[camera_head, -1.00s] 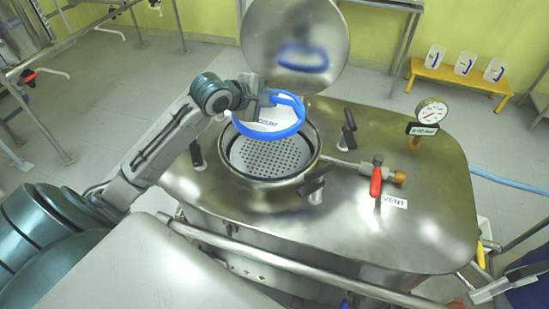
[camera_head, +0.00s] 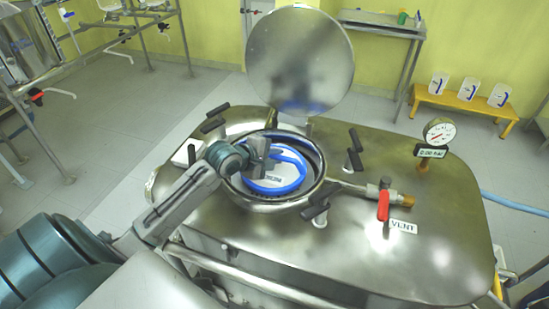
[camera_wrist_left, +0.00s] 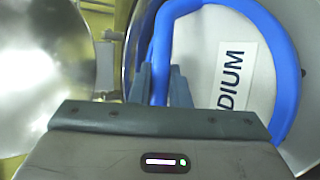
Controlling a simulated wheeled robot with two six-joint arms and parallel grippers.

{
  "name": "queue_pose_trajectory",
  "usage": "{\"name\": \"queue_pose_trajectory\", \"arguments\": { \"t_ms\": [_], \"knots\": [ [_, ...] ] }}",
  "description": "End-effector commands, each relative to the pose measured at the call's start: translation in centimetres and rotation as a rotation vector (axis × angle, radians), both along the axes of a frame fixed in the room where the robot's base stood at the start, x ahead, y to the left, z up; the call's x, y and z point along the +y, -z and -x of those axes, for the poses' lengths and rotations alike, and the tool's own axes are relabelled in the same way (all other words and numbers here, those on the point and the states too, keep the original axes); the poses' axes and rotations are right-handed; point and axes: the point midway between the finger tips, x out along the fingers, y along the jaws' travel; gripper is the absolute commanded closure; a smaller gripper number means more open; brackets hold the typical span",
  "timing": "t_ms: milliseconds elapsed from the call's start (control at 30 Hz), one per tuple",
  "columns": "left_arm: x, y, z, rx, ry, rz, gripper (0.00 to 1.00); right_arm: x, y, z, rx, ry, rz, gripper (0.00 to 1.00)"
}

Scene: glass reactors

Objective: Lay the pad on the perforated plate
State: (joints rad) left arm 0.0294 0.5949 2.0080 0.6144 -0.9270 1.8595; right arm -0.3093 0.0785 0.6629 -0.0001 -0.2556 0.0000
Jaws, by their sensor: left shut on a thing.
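The pad is a white disc with a blue rim and a dark-lettered label (camera_head: 275,183). In the head view it lies within the round opening of the steel vessel, and it also fills the right of the left wrist view (camera_wrist_left: 215,70). My left gripper (camera_head: 262,160) is shut on the pad's blue rim at the far-left side, reaching into the opening. The perforated plate is hidden under the pad and gripper. I cannot tell whether the pad touches the plate. My right gripper is out of view.
The round steel lid (camera_head: 298,60) stands open behind the opening. Black clamp handles (camera_head: 315,211) ring the opening. A red-handled valve (camera_head: 383,205) and a pressure gauge (camera_head: 438,131) stand to the right. A yellow bench (camera_head: 465,98) holds several white containers at the back.

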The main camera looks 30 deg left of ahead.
Motion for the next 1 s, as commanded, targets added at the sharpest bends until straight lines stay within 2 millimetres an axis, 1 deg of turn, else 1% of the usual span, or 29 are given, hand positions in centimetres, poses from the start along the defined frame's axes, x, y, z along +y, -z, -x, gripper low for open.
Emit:
{"name": "queue_pose_trajectory", "arguments": {
  "t_ms": [67,300,567,600,667,700,1000],
  "knots": [
    [0.0,0.7,0.0,0.000,0.000,0.000,1.00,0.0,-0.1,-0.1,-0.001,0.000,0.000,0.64],
    [0.0,0.7,0.0,-0.001,0.001,-0.002,1.00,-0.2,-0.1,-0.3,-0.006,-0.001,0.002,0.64],
    [0.0,1.3,0.0,-0.002,0.000,-0.001,1.00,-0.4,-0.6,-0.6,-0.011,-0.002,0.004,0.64],
    [0.0,1.5,0.0,-0.001,0.000,-0.001,0.82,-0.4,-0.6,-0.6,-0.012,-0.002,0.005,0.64],
    [0.0,1.5,0.0,-0.001,0.001,-0.002,0.70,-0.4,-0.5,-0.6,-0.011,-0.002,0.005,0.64],
    [0.0,1.5,0.0,-0.001,0.001,-0.002,0.62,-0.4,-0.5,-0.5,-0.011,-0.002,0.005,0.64],
    [0.0,1.4,0.0,-0.001,0.001,-0.002,0.62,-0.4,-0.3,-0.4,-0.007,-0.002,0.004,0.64]
  ]
}}
